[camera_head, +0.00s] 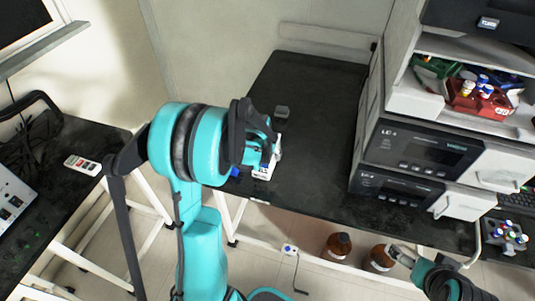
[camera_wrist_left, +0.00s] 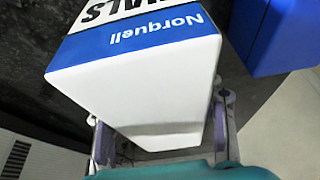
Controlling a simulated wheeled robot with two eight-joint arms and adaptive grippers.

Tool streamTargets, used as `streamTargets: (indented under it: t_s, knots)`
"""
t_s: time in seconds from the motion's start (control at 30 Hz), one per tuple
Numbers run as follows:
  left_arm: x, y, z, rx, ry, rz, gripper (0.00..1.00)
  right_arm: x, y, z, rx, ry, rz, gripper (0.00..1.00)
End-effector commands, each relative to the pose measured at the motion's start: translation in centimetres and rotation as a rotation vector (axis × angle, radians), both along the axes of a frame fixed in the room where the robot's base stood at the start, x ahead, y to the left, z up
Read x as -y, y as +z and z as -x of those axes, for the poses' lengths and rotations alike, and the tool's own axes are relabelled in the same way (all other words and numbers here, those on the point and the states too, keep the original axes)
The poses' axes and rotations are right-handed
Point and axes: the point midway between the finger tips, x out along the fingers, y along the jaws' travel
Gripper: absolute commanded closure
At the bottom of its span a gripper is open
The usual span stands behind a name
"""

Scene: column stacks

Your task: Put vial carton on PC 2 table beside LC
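The vial carton (camera_wrist_left: 140,85) is white with a blue band reading "Norquell" and part of "VIALS". In the left wrist view it sits between the two fingers of my left gripper (camera_wrist_left: 160,128), which look closed on its sides. In the head view the carton (camera_head: 264,170) shows partly behind my left gripper (camera_head: 266,150), over the front left of the dark table (camera_head: 310,120). I cannot tell whether its base touches the table. The LC stack (camera_head: 415,150) stands to the right on that table. My right gripper (camera_head: 402,253) is at the lower right; its finger opening is unclear.
A blue object (camera_wrist_left: 272,35) is close beside the carton. A small grey item (camera_head: 282,112) lies farther back. Brown bottles (camera_head: 338,245) stand below the table front. The table between carton and LC is clear.

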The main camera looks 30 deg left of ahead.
Motion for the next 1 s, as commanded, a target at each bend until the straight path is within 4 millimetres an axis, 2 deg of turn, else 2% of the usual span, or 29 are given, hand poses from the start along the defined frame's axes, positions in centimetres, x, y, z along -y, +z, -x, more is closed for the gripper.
streamTargets:
  t_s: [0.03,0.07,0.47,0.57,0.9,1.0]
  knots:
    - [0.0,0.0,0.0,0.0,0.0,0.0,0.31,0.0,0.0,0.0,0.0,0.0,0.0,0.0]
    - [0.0,0.0,0.0,0.0,0.0,0.0,0.23,0.0,0.0,0.0,0.0,0.0,0.0,0.0]
    - [0.0,0.5,0.0,0.0,0.0,0.0,0.23,0.0,0.5,0.0,0.0,0.0,0.0,0.0]
    - [0.1,1.9,0.5,0.0,0.0,0.0,0.23,0.0,1.1,0.0,0.0,0.0,0.0,0.0]
    - [0.8,8.9,3.3,0.0,0.001,0.0,0.23,0.0,4.3,0.0,0.0,0.0,0.0,0.0]
    - [0.9,10.2,3.9,0.0,0.001,0.0,0.23,0.0,4.8,0.0,0.0,0.0,0.0,0.0]
